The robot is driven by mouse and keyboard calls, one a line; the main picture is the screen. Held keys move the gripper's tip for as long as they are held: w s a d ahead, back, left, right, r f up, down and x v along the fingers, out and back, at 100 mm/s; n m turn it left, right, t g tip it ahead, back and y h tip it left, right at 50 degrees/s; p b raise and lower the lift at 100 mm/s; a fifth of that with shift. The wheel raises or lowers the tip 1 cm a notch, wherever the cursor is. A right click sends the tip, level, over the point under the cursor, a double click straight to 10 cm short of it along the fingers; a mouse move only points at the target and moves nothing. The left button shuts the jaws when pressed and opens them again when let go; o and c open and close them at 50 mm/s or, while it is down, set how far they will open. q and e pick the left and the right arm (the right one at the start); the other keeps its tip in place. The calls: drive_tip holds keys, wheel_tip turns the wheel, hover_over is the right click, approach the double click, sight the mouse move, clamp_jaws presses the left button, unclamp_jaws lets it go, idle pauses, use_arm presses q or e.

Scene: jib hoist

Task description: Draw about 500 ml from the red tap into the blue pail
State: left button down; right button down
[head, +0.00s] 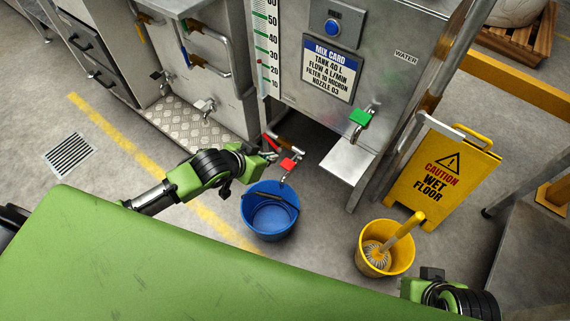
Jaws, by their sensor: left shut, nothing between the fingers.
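The red tap (288,164) sits low on the steel tank's front, with its spout pointing down. The blue pail (270,212) stands upright on the floor just below it, with its dark handle across the rim. I cannot tell if there is water in the pail. My left gripper (270,155) is shut and empty, just left of the red tap and above the pail's back rim. I cannot tell if its tips touch the tap. My right arm shows at the bottom right edge; its fingers cannot be made out.
A green tap (361,117) is on the tank (385,60), right of a mix card (328,69). Another tap (204,106) is at the left. Floor left of the pail is clear.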

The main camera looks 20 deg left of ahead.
sight(290, 161)
use_arm(q)
drive_tip(key=shift+f, duration=0.1)
